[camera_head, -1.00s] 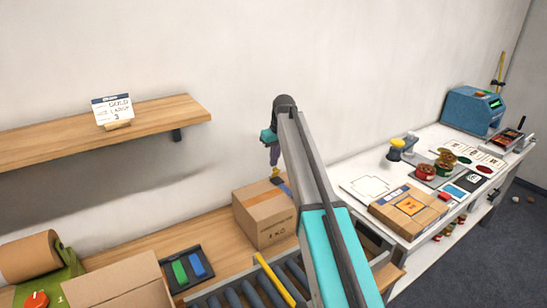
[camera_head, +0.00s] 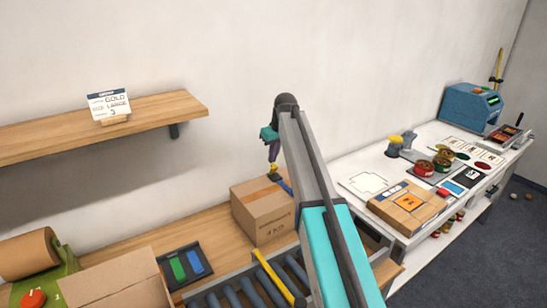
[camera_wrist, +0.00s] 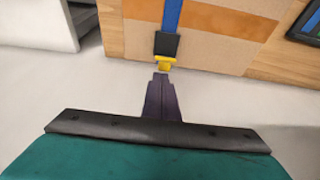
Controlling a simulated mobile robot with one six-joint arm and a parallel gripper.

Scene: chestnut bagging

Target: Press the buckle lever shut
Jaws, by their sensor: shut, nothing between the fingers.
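A taped cardboard box (camera_head: 258,217) stands on the wooden bench, with a blue strap (camera_head: 286,188) over its top. The strap also shows in the wrist view (camera_wrist: 172,16), running into a black buckle (camera_wrist: 166,44). The yellow buckle lever (camera_wrist: 164,63) sits at the buckle's near end; how far it stands up is hard to tell. My gripper (camera_wrist: 160,76) is shut and empty, its tips just short of the lever in the picture. In the head view my gripper (camera_head: 272,163) points down above the box's back edge, close to the yellow lever.
A roller conveyor (camera_head: 250,287) with a yellow bar lies in front of the box. A black tray (camera_head: 172,267) with green and blue pieces is to its left. A white table (camera_head: 350,165) with several items stands at right. A wall shelf (camera_head: 150,117) hangs at upper left.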

